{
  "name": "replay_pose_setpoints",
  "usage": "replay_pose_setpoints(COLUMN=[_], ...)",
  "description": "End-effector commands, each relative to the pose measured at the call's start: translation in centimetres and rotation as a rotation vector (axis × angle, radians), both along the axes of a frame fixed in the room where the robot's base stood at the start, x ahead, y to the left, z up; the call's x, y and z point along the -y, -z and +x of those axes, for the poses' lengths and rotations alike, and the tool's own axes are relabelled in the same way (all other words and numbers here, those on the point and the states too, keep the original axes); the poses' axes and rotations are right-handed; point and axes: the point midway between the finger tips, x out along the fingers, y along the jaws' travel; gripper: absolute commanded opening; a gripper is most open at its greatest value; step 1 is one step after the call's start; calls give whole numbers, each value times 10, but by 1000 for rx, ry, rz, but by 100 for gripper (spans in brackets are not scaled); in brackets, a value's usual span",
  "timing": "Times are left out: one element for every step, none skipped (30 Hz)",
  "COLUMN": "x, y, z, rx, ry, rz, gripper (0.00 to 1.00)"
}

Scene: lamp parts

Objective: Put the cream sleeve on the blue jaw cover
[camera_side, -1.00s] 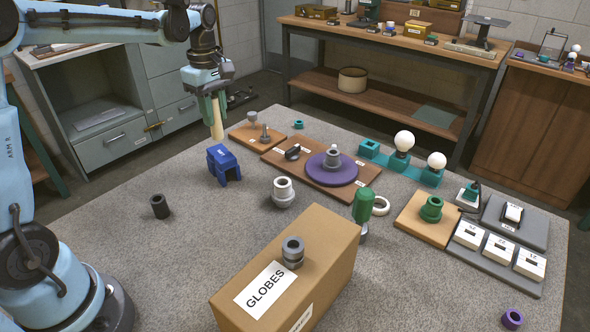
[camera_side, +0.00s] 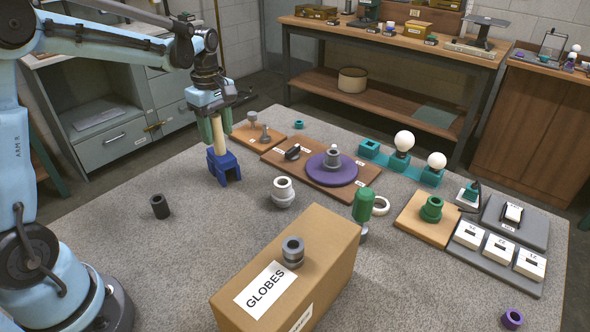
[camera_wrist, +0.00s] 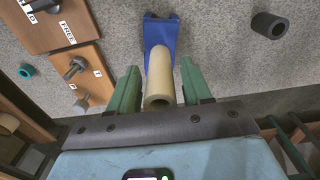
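The cream sleeve (camera_side: 218,136) stands upright, its lower end meeting the top of the blue jaw cover (camera_side: 222,168). How its lower end sits on the cover cannot be seen. In the wrist view the sleeve (camera_wrist: 160,82) runs between my green fingers, its round hollow end facing the camera, with the blue cover (camera_wrist: 158,30) beyond. My gripper (camera_side: 216,128) is around the sleeve's upper part. Its fingers (camera_wrist: 161,85) are apart, with a narrow gap on each side of the sleeve.
A dark ring (camera_side: 160,206) stands left of the blue cover. A wooden board with metal posts (camera_side: 252,132) is close behind my gripper. A grey-white socket (camera_side: 283,191) and the GLOBES box (camera_side: 325,250) stand to the right and front. The grey mat at front left is clear.

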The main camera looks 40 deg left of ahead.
Motion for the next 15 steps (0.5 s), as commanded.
replay_pose_setpoints(x=[0, 0, 0, 0, 0, 0, 0, 0, 0, 0, 0, 0, 0, 0, 0], y=[0, 0, 0, 0, 0, 0, 0, -1, -1, -3, -4, -7, -10, -14, -19], z=[0, 0, 0, 0, 0, 0, 0, 0, 0, 0, 0, 0, 0, 0, 0], rx=[0, 0, 0, 0, 0, 0, 0, 0, 0, 0, 0, 0, 0, 0, 0], ry=[0, 0, 0, 0, 0, 0, 0, 0, 0, 0, 0, 0, 0, 0, 0], rz=[0, 0, 0, 0, 0, 0, 0, 0, 0, 0, 0, 0, 0, 0, 0], gripper=[51, 51, 51, 51, 51, 51, 51, 51, 51, 51, 51, 51, 51, 51, 51])
